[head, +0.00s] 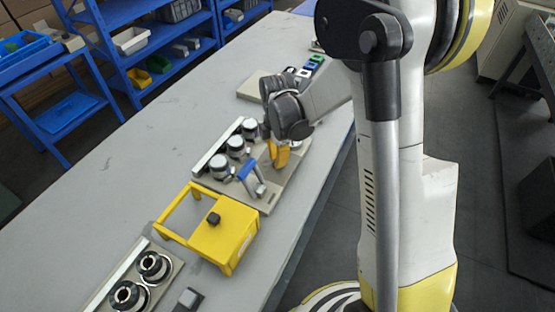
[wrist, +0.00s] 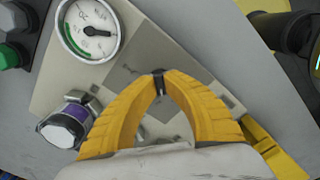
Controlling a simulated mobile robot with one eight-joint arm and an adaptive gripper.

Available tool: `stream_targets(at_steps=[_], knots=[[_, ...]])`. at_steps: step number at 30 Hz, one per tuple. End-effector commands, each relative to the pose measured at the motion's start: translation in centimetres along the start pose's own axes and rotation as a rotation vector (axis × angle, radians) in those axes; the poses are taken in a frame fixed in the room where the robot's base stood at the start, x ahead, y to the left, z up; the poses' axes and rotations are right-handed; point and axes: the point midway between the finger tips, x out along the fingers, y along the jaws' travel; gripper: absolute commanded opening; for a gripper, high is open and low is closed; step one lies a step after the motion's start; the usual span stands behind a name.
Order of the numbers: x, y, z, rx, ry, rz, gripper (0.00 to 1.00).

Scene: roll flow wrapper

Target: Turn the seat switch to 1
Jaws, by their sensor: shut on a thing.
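My gripper (head: 280,158) has yellow fingers and points down at a beige plate near the right edge of the long grey table. In the wrist view the fingertips (wrist: 160,78) come together on a small dark piece, which I take to be the knob of the seat switch (wrist: 158,84). The fingers hide most of it, and in the head view it is hidden behind the gripper. No 0 or 1 mark can be read, so its position cannot be told. The beige plate (wrist: 135,60) around it looks flat.
A dial gauge (wrist: 90,30) and a purple-banded fitting (wrist: 67,120) stand close left of the fingers. A blue handle (head: 249,169) and a yellow box with a frame (head: 222,238) stand nearby. The table's left side (head: 140,150) is clear.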

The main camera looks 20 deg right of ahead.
Motion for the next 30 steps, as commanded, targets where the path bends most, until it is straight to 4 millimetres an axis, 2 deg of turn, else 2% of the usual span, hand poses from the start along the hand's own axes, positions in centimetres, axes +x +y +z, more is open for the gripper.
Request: stream_targets(at_steps=[13,30], knots=[[0.03,-0.04,-0.02,-0.29,0.001,-0.001,0.0],[0.02,-0.04,-0.03,-0.364,0.001,-0.001,0.0]])
